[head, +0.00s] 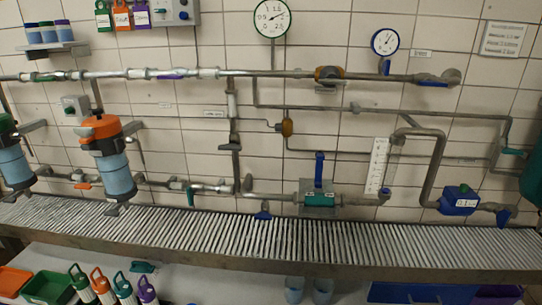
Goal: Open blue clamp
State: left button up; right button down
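I cannot tell for sure which blue part is the clamp. A blue upright lever (319,169) stands above a teal pipe body (320,200) on a grey bracket, right of the middle. A blue handle (263,213) hangs under the lower pipe, left of it. A blue box-shaped fitting (459,200) sits on the lower right pipe, with a blue handle (504,215) beside it. Neither of my grippers shows in the head view.
A slatted grey shelf (230,232) runs below the pipes. Canisters with an orange cap (104,128) and a green cap hang at left. Two gauges (271,17) are on the tiled wall. Below the shelf stand several bottles (103,287), bins (48,288) and two cups (323,290).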

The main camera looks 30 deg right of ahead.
aim_at(320, 157)
jog(key=z, duration=0.15)
jog(key=i, duration=1)
jog(key=z, duration=0.6)
